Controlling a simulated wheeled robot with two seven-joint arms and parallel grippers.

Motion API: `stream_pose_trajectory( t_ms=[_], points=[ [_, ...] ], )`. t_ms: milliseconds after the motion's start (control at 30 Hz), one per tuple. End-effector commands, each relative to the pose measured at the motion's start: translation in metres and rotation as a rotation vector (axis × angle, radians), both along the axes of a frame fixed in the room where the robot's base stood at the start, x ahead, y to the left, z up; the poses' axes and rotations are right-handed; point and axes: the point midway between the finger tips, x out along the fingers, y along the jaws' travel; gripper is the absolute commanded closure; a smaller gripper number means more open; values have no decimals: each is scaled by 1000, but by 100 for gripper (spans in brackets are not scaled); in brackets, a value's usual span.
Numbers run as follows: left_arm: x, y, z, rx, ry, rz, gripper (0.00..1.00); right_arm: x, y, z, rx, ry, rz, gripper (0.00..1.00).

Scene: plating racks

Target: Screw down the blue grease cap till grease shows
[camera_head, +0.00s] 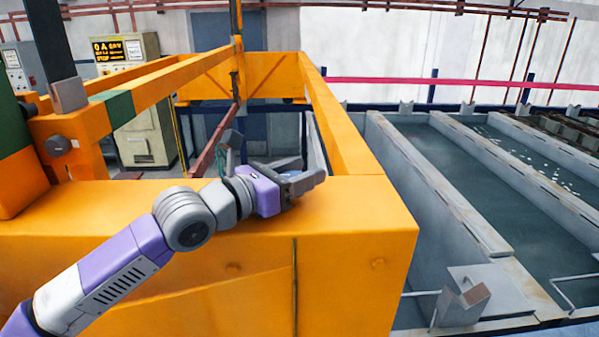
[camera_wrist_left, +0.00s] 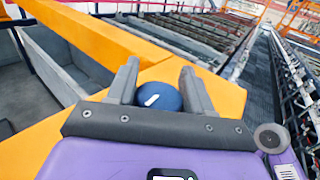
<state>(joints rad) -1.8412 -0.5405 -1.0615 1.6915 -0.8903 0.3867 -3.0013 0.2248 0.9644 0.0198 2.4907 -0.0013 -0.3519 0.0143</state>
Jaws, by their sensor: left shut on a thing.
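The blue grease cap (camera_wrist_left: 158,97) is round with a small white mark on top. In the left wrist view it sits between the two grey fingers of my left gripper (camera_wrist_left: 160,80), which is shut on it. The cap is at the yellow beam, with its lower part hidden by the gripper body. In the head view my left gripper (camera_head: 304,177) is at the top of the yellow beam (camera_head: 340,215), and the cap cannot be made out clearly there. No grease can be seen. My right gripper is not in view.
Long grey tanks (camera_head: 450,210) with dark liquid lie to the right of the yellow frame. A beige control cabinet (camera_head: 126,60) stands behind at the left. A yellow rail (camera_head: 340,120) runs back from the beam. The beam's top is clear to the right of my gripper.

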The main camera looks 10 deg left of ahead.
Motion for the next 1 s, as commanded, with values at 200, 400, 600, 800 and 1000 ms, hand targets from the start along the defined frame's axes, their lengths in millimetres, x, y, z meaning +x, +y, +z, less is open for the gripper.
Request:
stream_pose_trajectory(
  t_ms=[200, 400, 600, 800, 1000],
  points=[
    [0, 0, -2, 4, 4, 0, 31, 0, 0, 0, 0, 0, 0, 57],
    [0, 0, -1, 2, 2, 0, 29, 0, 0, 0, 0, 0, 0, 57],
    [-4, 3, -1, 0, 1, 1, 29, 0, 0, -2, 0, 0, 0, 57],
    [-23, 19, -3, -2, 1, 3, 29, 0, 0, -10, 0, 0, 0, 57],
    [-47, 36, -2, 0, 1, 1, 29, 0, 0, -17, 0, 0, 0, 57]
  ],
)
